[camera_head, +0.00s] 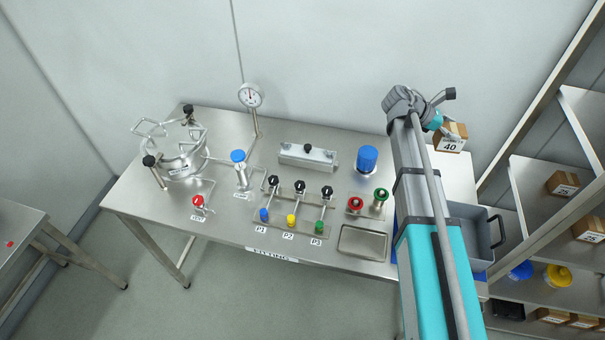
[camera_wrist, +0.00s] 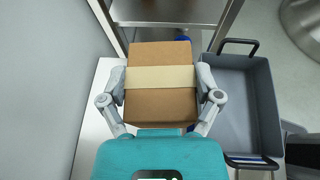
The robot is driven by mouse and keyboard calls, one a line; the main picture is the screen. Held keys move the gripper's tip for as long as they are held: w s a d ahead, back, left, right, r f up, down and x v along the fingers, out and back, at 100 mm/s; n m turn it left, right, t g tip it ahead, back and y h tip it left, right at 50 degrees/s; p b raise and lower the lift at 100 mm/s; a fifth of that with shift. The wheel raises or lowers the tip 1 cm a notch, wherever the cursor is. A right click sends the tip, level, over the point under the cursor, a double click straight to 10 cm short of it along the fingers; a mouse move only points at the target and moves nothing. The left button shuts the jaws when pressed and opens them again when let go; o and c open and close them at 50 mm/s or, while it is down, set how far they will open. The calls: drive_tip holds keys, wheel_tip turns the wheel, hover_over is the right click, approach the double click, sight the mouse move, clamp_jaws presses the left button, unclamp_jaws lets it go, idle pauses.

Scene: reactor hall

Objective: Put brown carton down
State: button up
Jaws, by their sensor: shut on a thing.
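The brown carton (camera_wrist: 160,108) has a pale tape band across its middle and fills the centre of the wrist view. My gripper (camera_wrist: 160,92) is shut on it, with one finger on each side. In the head view the carton (camera_head: 452,142) shows a white label reading 40, at the right end of the steel table (camera_head: 340,128). My gripper (camera_head: 440,122) is partly hidden there behind my arm. I cannot tell whether the carton touches the tabletop.
A grey tote (camera_wrist: 235,105) stands right beside the carton in the wrist view. A blue cylinder (camera_head: 367,159), valves and a metal tray (camera_head: 362,243) occupy the table. A shelf rack (camera_head: 540,190) with small cartons stands at the right.

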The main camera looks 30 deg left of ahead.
drive_tip(key=shift+w+d, duration=0.15)
drive_tip(key=shift+d, duration=0.05)
drive_tip(key=shift+s+d+f+b, duration=0.1)
drive_tip(key=shift+s+f+b, duration=0.2)
drive_tip(key=shift+f+b, duration=0.1)
drive_tip(key=s+a+f+n+t+y+b, duration=0.1)
drive_tip(key=s+f+n+t+y+b, duration=0.5)
drive_tip(key=s+f+n+b, duration=0.2)
drive_tip(key=shift+s+a+f+t+b, duration=0.15)
drive_tip(key=shift+s+f+t+b, duration=0.15)
drive_tip(key=shift+f+t+b, duration=0.15)
drive_tip(key=shift+w, duration=0.1)
